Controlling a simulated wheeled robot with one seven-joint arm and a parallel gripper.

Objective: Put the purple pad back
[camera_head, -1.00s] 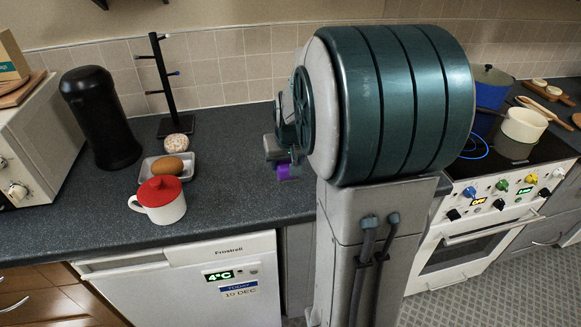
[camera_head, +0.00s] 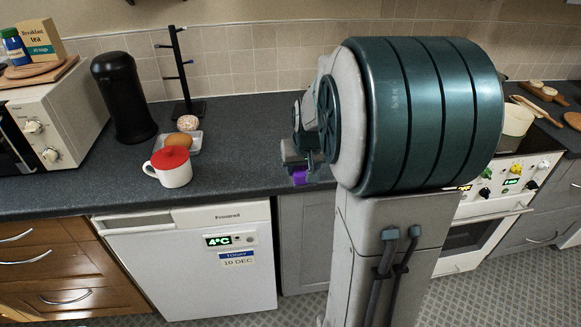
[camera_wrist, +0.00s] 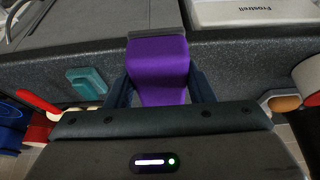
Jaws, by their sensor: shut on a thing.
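The purple pad (camera_wrist: 158,65) is between the dark blue fingers of my gripper (camera_wrist: 163,88) in the wrist view. The gripper is shut on it, and the pad sticks out beyond the fingers. In the head view the purple pad (camera_head: 299,178) shows as a small patch below my gripper (camera_head: 298,163), near the counter's front edge above the grey cupboard right of the fridge. My arm hides much of the gripper there. I cannot tell whether the pad touches the counter.
A teal block (camera_wrist: 87,82) lies on the counter beside the gripper. The hob (camera_head: 535,135) is right. Counter between mug and gripper is clear.

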